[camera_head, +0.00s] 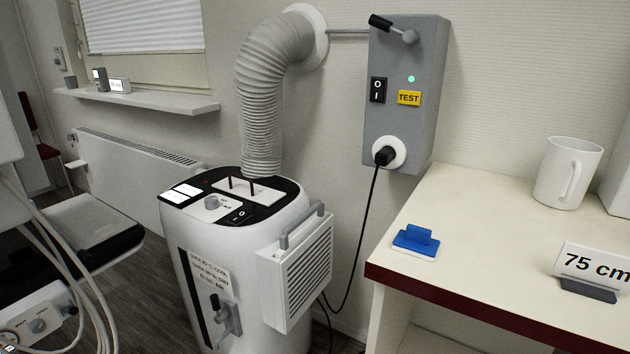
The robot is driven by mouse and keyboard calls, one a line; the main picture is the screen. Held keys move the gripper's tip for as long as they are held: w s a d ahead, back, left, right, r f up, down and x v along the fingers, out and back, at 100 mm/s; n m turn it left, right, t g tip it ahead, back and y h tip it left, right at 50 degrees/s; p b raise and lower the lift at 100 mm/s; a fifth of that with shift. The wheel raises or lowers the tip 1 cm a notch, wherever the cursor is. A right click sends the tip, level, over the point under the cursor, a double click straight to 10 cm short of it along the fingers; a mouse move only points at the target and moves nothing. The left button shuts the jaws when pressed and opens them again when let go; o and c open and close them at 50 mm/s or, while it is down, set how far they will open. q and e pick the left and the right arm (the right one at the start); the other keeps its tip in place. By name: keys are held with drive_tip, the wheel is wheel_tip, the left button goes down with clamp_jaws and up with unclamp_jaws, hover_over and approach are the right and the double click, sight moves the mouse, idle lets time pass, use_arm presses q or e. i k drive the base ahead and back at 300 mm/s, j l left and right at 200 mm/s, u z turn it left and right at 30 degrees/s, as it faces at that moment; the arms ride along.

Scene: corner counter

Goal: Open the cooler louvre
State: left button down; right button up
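The cooler (245,235) is a white rounded floor unit with a black top panel, standing below the wall box. A slatted grille box (296,275) with a grey bar handle (303,226) sits on its right side; its slats show narrow dark gaps. On top lies a pale flat plate (262,194) with two dark red upright pins. Beside it are a grey knob (212,201) and a black rocker switch (239,214). The front carries a dark vertical slot (200,295), a lever with a black grip (217,305) and a printed label (209,271). Neither of my grippers is in view.
A ribbed grey hose (262,95) rises from behind the cooler's top to the wall. A grey wall box (408,70) has a plug and a black cord (365,225) hanging right of the cooler. A counter (480,240) with a mug (566,173) and blue block (417,239) stands right.

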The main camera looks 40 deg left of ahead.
sight(243, 187)
drive_tip(key=u, duration=1.8)
